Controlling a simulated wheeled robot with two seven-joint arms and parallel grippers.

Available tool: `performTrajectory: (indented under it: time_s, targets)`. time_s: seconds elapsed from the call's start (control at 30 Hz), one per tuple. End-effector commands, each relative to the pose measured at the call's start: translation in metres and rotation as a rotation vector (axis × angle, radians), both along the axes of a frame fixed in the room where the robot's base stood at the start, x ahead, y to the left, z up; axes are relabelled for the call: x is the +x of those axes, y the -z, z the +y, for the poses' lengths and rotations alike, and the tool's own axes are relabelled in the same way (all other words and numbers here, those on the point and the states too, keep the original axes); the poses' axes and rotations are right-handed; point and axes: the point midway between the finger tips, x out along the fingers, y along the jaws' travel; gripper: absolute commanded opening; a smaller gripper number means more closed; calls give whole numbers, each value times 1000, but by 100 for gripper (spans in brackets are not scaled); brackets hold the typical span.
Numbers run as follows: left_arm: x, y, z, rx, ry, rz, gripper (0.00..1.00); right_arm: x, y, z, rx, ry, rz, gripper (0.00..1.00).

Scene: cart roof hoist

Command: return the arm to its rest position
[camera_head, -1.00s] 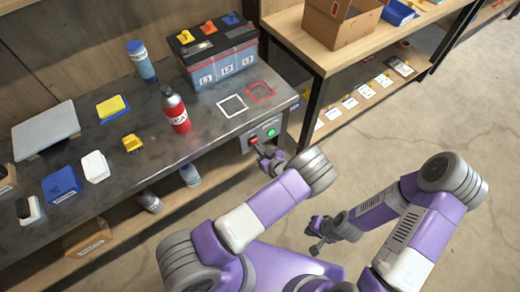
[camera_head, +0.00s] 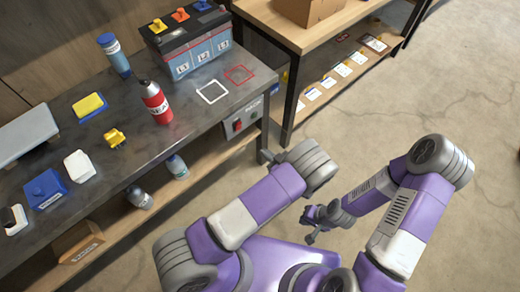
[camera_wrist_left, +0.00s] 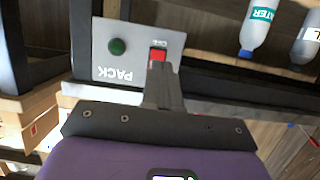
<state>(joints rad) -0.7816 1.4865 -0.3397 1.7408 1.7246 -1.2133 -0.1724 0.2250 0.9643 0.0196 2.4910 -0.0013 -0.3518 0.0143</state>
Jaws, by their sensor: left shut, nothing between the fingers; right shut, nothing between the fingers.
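My left gripper (camera_head: 268,158) is shut and empty, just off the front edge of the workbench, below and right of the control box (camera_head: 245,124). The box carries a red button (camera_head: 237,126) and a dark green button (camera_head: 254,116). In the left wrist view the shut fingers (camera_wrist_left: 160,83) stand in front of the box (camera_wrist_left: 128,72), labelled PACK, and overlap the lower part of the red button (camera_wrist_left: 157,55). The green button (camera_wrist_left: 117,46) is clear of them. My right gripper (camera_head: 312,226) is shut and empty, low over the floor.
The workbench (camera_head: 120,165) holds a battery (camera_head: 195,48), a red bottle (camera_head: 155,103), a blue bottle (camera_head: 115,56) and several small items. A wooden shelf table (camera_head: 290,32) stands right of it. Bottles stand on the bench's lower shelf. The floor (camera_head: 410,110) at right is open.

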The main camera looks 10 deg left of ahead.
Motion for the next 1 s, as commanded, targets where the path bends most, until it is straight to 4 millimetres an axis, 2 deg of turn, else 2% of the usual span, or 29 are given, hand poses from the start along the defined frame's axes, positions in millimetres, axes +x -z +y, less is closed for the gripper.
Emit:
performTrajectory:
  time_s: [0.2,0.77,0.87,1.0]
  targets:
    - [-3,0,-7,1,-5,-1,0,0,2,0,0,0,0,0]
    - [-3,0,-6,-1,-4,2,0,0,1,0,0,0,0,0]
    - [-1,3,1,-22,15,33,0,0,-1,0,0,0,0,0]
    - [3,19,21,-115,96,153,0,0,-9,0,0,0,0,0]
